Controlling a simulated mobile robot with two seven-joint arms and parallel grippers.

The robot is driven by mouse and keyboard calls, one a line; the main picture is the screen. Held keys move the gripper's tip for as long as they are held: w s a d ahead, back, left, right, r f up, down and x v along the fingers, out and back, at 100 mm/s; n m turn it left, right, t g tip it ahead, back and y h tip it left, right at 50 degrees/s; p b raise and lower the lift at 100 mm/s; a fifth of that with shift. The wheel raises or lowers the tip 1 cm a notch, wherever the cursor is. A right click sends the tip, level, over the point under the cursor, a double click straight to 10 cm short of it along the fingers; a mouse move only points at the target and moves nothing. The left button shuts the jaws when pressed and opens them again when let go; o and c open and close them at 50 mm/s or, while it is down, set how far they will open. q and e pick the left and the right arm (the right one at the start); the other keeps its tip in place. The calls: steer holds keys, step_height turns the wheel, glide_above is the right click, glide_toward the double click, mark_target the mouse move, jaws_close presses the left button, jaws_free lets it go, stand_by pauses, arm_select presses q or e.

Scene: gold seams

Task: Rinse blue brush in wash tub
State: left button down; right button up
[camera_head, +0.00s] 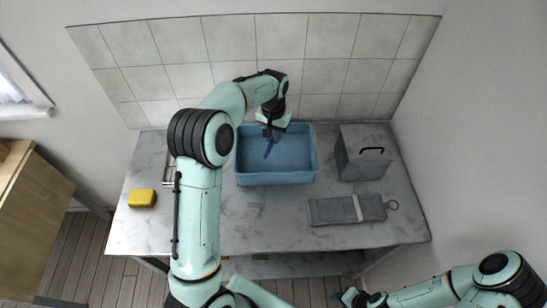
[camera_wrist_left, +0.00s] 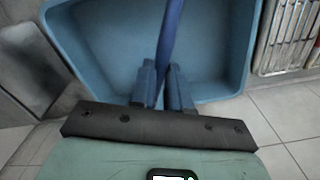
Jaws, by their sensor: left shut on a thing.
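The blue wash tub (camera_head: 275,179) stands on the grey counter against the tiled wall. My left gripper (camera_head: 271,131) reaches down over the tub's back part. It is shut on the blue brush (camera_head: 269,149), which points down into the tub. In the left wrist view the brush's blue handle (camera_wrist_left: 170,38) stands between the fingers of my left gripper (camera_wrist_left: 164,88), with the tub (camera_wrist_left: 95,50) beyond. The brush's far end is out of the wrist view, and whether it touches the tub's floor cannot be told. My right gripper (camera_head: 348,297) is low at the bottom edge, away from the counter.
A yellow sponge (camera_head: 142,198) lies at the counter's left. A grey box with a black handle (camera_head: 362,153) stands right of the tub. A grey folded item with a ring (camera_head: 347,209) lies in front of it. A metal rack (camera_head: 168,173) is partly hidden behind my left arm.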

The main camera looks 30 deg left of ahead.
stand_by(0.4)
arm_select(q)
steer(key=shift+r, duration=2)
